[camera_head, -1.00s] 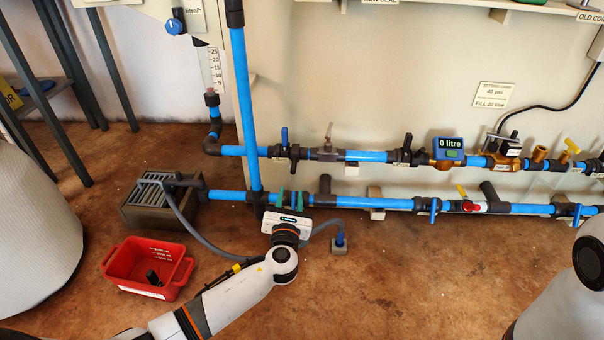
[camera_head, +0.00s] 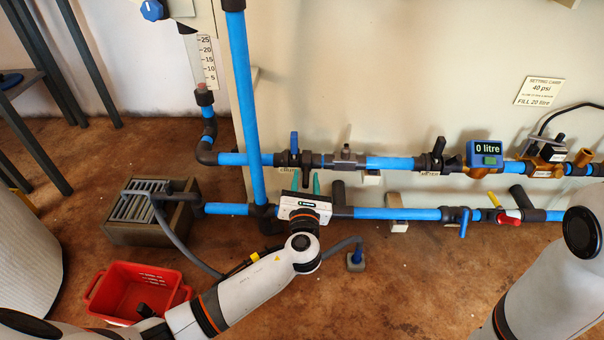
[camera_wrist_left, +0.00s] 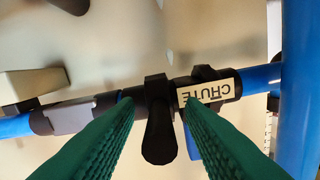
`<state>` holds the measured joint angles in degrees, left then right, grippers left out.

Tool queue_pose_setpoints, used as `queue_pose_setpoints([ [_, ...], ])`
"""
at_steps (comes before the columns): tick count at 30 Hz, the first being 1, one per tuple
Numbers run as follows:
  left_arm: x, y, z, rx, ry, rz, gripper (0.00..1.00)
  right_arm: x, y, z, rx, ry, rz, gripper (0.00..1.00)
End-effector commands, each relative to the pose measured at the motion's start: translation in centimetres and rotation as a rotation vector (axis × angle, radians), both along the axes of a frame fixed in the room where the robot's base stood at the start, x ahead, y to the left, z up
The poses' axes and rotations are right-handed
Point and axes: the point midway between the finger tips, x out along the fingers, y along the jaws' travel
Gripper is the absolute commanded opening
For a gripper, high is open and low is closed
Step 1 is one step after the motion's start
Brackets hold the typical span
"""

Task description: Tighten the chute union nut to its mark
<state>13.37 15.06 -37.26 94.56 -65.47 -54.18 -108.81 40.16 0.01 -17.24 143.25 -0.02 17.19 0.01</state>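In the left wrist view, a black collar with a rounded tab (camera_wrist_left: 160,125) sits on the pipe beside an upside-down CHUTE label (camera_wrist_left: 208,93); it looks like the chute union nut. No mark on it can be made out. My left gripper (camera_wrist_left: 160,103) is open, its green fingers on either side of the tab in the picture; I see no clear contact. In the head view my left gripper (camera_head: 306,183) is just below the upper pipe, its wrist hiding part of the lower pipe. My right gripper is out of view; only my right arm shows.
A blue-handled valve (camera_head: 294,144) sits immediately left of the collar. A vertical blue pipe (camera_head: 246,100) stands close to the left. The lower blue pipe (camera_head: 385,213) runs behind my wrist. A red bin (camera_head: 135,290) and grated drain box (camera_head: 150,225) are on the floor.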

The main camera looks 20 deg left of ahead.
Motion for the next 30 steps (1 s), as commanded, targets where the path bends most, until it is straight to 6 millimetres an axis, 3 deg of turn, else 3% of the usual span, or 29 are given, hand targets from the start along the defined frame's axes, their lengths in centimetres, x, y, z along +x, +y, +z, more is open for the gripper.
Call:
queue_pose_setpoints([
  [8, 0.0, -0.1, 0.0, 0.0, 0.0, 0.0, 0.36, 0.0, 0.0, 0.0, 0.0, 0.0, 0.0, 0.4],
  [15, 0.0, -0.1, 0.0, 0.0, 0.0, 0.0, 0.0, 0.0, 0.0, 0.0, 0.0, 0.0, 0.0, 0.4],
  [23, 0.0, -0.1, 0.1, 0.0, 0.001, -0.001, 0.0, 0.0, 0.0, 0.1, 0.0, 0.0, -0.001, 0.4],
  [30, 0.0, 0.0, 0.6, -0.005, 0.022, -0.001, 0.0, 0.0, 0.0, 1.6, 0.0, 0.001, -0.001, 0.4],
])
